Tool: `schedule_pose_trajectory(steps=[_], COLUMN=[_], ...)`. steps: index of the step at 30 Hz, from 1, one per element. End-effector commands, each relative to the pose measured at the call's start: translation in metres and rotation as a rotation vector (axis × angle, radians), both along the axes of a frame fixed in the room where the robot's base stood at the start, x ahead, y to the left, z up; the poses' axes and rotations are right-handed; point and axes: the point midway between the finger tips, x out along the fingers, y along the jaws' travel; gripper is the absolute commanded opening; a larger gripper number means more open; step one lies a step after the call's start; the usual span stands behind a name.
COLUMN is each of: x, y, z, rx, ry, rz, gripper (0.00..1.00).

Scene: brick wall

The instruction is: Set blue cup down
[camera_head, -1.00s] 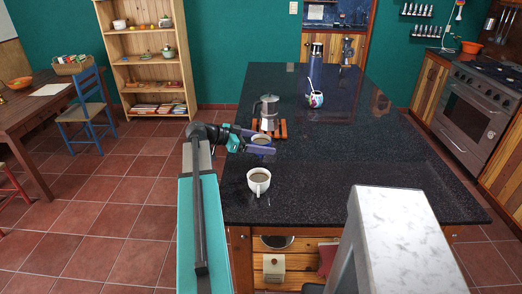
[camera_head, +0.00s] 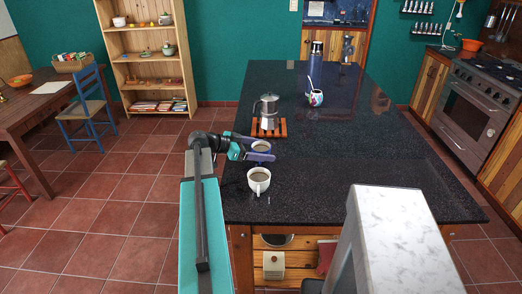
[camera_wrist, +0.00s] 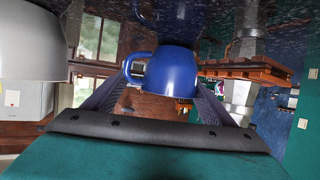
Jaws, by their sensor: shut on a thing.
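The blue cup (camera_head: 261,147) is over the left edge area of the dark counter, just behind the white cup, with dark liquid showing inside. My gripper (camera_head: 262,152) reaches in from the left and is shut on it, a finger on either side. In the wrist view, which looks upside down, the blue cup (camera_wrist: 174,72) sits between the fingers with its handle to the left. The cup looks upright and close to the counter top. I cannot tell whether its base touches.
A white cup (camera_head: 258,181) of dark liquid stands just in front on the counter (camera_head: 340,190). A moka pot (camera_head: 267,112) and a wooden trivet (camera_head: 282,127) are just behind. A decorated mug (camera_head: 316,98) and a flask (camera_head: 316,57) stand farther back. The counter's right side is clear.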

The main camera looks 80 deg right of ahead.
Motion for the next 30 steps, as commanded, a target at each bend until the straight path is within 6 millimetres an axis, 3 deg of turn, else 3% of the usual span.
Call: schedule_pose_trajectory(steps=[10,11,14,30], x=[0.0,0.0,0.0001,0.0034], y=[0.0,0.0,0.0001,0.0015], z=[-0.003,-0.0025,-0.002,0.0008], rx=[0.0,0.0,0.0,-0.001], ry=[0.001,0.0,0.0,0.0], rz=[0.0,0.0,0.0,0.002], gripper=[0.53,0.81,0.97,0.97])
